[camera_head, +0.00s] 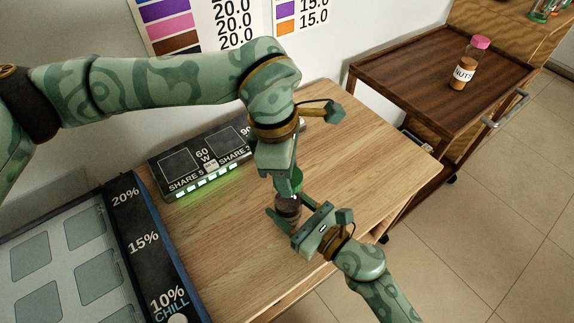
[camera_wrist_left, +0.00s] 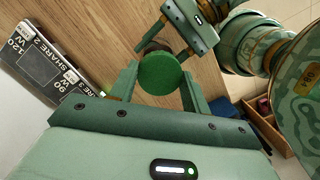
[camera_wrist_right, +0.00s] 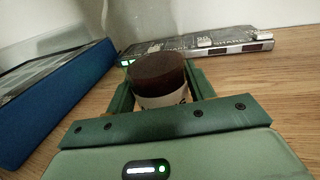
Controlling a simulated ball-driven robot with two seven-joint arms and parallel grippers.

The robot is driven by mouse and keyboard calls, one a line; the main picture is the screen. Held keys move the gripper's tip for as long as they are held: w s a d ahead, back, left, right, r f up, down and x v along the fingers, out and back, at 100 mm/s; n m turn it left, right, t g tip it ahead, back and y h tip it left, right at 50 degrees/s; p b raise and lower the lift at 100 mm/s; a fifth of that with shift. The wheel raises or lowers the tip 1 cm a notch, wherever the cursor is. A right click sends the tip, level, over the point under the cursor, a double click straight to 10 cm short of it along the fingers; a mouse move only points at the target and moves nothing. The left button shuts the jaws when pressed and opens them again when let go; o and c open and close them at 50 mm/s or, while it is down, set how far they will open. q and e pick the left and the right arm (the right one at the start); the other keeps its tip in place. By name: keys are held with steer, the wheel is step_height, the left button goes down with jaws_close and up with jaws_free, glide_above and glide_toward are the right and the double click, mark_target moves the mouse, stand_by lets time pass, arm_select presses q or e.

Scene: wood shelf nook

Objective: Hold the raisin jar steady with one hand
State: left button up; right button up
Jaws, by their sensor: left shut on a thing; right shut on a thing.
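The raisin jar (camera_head: 288,210), dark brown with a white label, stands at the front of the wooden table. My right gripper (camera_head: 285,218) is shut around it from the front right. In the right wrist view the jar (camera_wrist_right: 157,78) sits between both fingers, and no lid shows on its dark top. My left gripper (camera_head: 291,190) comes down from above, shut on a round green lid (camera_wrist_left: 160,73). The jar shows partly behind the lid in the left wrist view. I cannot tell how wide the gap between lid and jar is.
A black scale panel (camera_head: 205,160) with lit green marks lies at the table's back. A blue-sided chill case (camera_head: 145,245) stands at the left. A wooden cart (camera_head: 415,80) at the right carries a pink-lidded nuts jar (camera_head: 467,68). The table's right part is clear.

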arm_select(q)
steer(key=shift+f, duration=0.1)
arm_select(e)
jaws_close()
arm_select(q)
steer(key=m, duration=0.4)
steer(key=shift+g, duration=0.3)
steer(key=m, duration=0.3)
steer(key=shift+w+y, duration=0.1)
steer(key=shift+y, duration=0.2)
steer(key=m, duration=0.6)
steer(key=shift+g+y, duration=0.4)
steer(key=m, duration=0.5)
steer(key=shift+d+m+y, duration=0.1)
steer(key=shift+m+y, duration=0.3)
steer(key=m, duration=0.5)
steer(key=shift+f+y, duration=0.1)
steer(key=shift+y, duration=0.2)
steer(key=o, duration=0.9)
